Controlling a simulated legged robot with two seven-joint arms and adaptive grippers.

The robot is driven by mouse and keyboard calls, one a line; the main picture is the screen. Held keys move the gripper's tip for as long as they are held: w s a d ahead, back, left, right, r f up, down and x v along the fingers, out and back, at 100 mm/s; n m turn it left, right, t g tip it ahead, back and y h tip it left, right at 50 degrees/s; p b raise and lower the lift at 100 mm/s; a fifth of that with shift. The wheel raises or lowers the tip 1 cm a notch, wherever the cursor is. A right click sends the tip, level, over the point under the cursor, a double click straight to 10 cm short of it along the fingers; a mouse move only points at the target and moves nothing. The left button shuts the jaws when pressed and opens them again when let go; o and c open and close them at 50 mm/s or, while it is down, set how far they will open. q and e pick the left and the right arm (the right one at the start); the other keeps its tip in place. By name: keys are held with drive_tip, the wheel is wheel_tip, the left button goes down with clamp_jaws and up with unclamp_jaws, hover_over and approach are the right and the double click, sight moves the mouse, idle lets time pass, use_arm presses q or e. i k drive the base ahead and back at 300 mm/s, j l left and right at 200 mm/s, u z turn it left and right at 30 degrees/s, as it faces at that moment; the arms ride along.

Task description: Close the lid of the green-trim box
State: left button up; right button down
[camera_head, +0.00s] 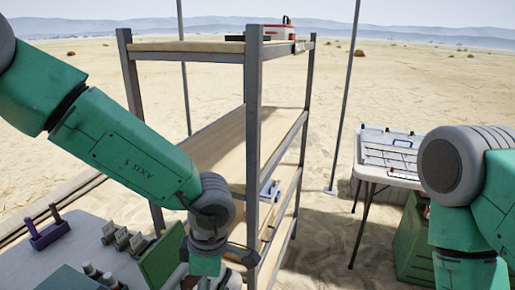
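A green panel (162,256) stands tilted up at the lower left, at the right end of the grey table. It looks like a raised box lid, but the box under it is mostly cut off by the bottom edge. A green piece (68,281) shows at the bottom edge to its left; I cannot tell if it belongs to the same box. My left arm reaches over the table, its wrist just right of the panel with little visible gap. My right arm hangs at the right edge, far from the panel. The fingers of both grippers are below the frame.
A metal shelf rack (253,150) with wooden boards stands close behind my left wrist. Small grey items (122,238) and a purple holder (46,232) are on the table (30,268). A white folding table (385,178) with a case and a green crate (414,240) stand at right.

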sight(159, 263)
drive_tip(key=k+l, duration=0.35)
drive_tip(key=k, duration=0.15)
drive_tip(key=k+l, duration=0.4)
drive_tip(key=k, duration=0.1)
